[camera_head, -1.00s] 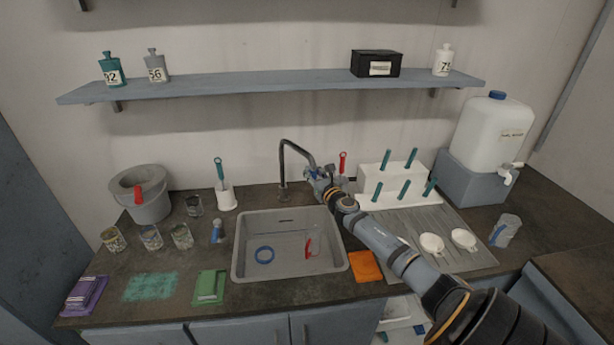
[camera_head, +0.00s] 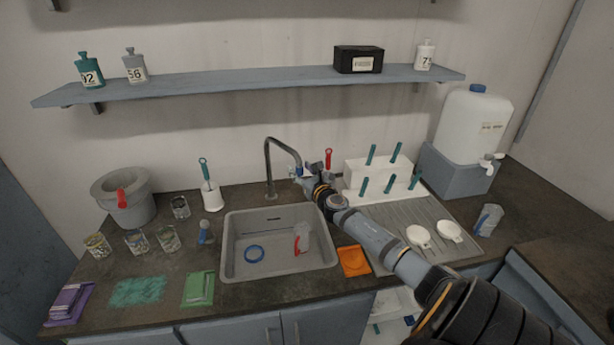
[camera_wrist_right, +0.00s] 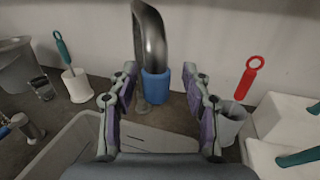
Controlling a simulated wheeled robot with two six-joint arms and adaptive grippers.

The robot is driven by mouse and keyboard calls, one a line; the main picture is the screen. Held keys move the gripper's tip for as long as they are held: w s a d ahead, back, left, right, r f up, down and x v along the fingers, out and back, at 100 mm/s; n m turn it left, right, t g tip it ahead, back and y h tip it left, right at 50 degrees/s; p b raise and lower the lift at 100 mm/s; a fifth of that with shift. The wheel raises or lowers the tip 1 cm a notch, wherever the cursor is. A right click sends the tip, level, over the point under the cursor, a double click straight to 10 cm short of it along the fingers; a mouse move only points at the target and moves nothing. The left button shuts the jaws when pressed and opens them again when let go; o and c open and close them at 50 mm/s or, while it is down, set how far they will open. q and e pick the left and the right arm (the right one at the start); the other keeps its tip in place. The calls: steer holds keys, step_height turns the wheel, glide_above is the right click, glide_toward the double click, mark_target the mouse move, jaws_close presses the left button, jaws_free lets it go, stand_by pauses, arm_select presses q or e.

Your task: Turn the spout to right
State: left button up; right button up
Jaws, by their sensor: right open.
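The spout (camera_head: 283,143) is a dark curved tap pipe rising behind the grey sink (camera_head: 231,249) and bending over to the right. Its outlet end lies by my right gripper (camera_head: 300,174). In the right wrist view the spout (camera_wrist_right: 151,38) comes down to a blue tip (camera_wrist_right: 155,85) that sits between the two spread fingers of my right gripper (camera_wrist_right: 160,105). The fingers are open, with clear gaps on both sides of the tip. My left gripper is not in view.
A red-handled brush (camera_head: 328,157) stands just right of the gripper, in a grey holder (camera_wrist_right: 232,124). A white rack with teal pegs (camera_head: 378,172) stands further right. In the sink lie a blue ring (camera_head: 254,253) and a red-handled cup (camera_head: 303,240). A white brush holder (camera_head: 212,198) stands left.

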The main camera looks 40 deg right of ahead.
steer(key=v, duration=1.1)
steer(key=shift+s, duration=0.35)
